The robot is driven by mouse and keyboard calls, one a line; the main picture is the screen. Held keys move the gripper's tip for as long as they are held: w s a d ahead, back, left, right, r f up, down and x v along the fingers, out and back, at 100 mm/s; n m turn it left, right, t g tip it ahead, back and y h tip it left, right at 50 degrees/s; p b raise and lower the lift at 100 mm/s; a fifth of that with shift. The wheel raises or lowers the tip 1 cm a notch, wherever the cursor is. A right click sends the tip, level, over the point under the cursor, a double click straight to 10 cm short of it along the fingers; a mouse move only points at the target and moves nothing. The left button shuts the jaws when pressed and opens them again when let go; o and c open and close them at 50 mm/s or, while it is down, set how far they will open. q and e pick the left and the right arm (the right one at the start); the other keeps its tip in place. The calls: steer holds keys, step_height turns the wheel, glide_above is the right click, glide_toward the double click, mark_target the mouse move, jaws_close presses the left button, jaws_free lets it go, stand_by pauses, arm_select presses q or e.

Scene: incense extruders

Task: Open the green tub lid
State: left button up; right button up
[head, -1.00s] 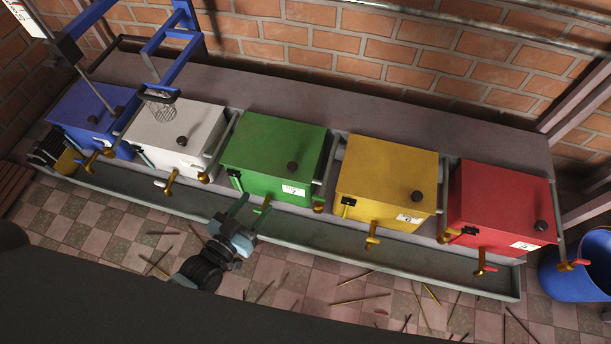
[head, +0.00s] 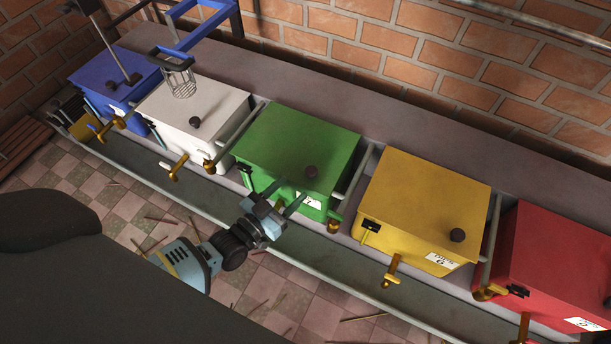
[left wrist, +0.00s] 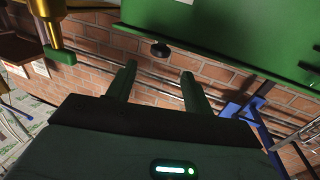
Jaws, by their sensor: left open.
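The green tub (head: 322,206) stands in the middle of the row. Its flat green lid (head: 295,140) lies shut, with a dark round knob (head: 311,172) near the front edge. My left gripper (head: 293,190) is open and empty at the front of the tub, its two fingers pointing toward the lid's front edge near the knob. In the left wrist view the tub (left wrist: 220,25) appears upside down at the top, and the knob (left wrist: 160,49) shows beyond and between the open fingers (left wrist: 158,68), with a gap to them. My right gripper is not in view.
A white tub (head: 205,105) with a wire basket (head: 181,80) above it and a blue tub (head: 100,80) stand to the left. A yellow tub (head: 425,200) and a red tub (head: 560,260) stand to the right. Brass taps and pipes stick out between tubs.

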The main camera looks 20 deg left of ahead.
mark_target(307, 175)
arm_select(q)
steer(key=b+x, duration=0.1)
steer(key=x, duration=0.4)
steer(key=shift+f+b, duration=0.15)
steer(key=shift+b, duration=0.15)
steer(key=shift+w+d, duration=0.2)
steer(key=shift+w, duration=0.35)
steer(key=c, duration=1.1)
jaws_close()
